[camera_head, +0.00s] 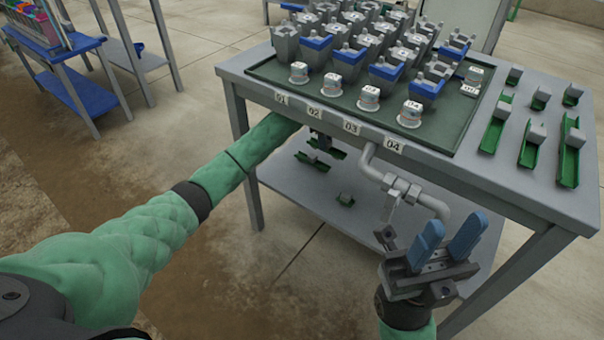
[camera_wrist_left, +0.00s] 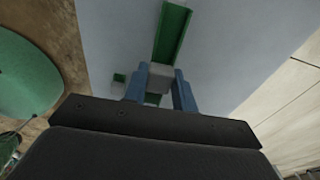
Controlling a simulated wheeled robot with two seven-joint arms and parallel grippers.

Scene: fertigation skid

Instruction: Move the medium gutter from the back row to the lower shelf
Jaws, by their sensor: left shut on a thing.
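In the head view the lower shelf (camera_head: 300,205) shows green pieces, including a small gutter (camera_head: 345,200). My right gripper (camera_head: 445,245) is open and empty in front of the table's front edge.
The tabletop holds a green tray (camera_head: 265,72) of grey and blue parts, with several gutters (camera_head: 493,135) right of it. A grey pipe (camera_head: 380,172) hangs off the front edge near my right gripper. A blue-shelved rack (camera_head: 70,90) stands at far left.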

